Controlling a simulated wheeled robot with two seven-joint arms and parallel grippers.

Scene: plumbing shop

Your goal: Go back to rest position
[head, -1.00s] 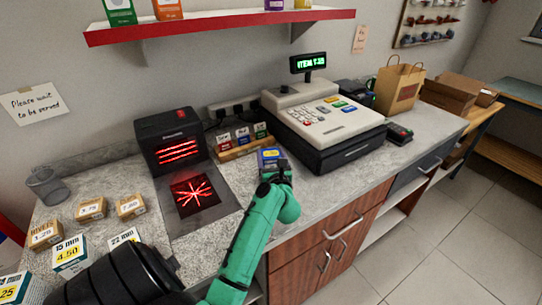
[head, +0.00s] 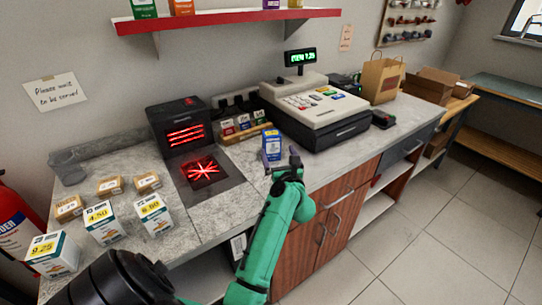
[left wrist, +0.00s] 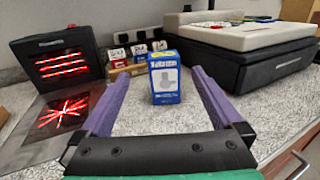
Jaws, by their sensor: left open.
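My left gripper (head: 284,166) is at the front edge of the counter, on a green arm. A blue and white box (head: 272,146) stands upright on the counter just beyond the fingertips, to the right of the scanner plate. The box also shows in the left wrist view (left wrist: 165,79), apart from both fingers. My right gripper is not in view.
A scanner (head: 182,125) with a red-lit plate (head: 202,172) and a cash register (head: 315,110) stand behind. Labelled boxes (head: 103,223) and small brown cartons (head: 110,186) stand at the left. A red shelf (head: 230,20) hangs above. Floor (head: 450,230) at right is clear.

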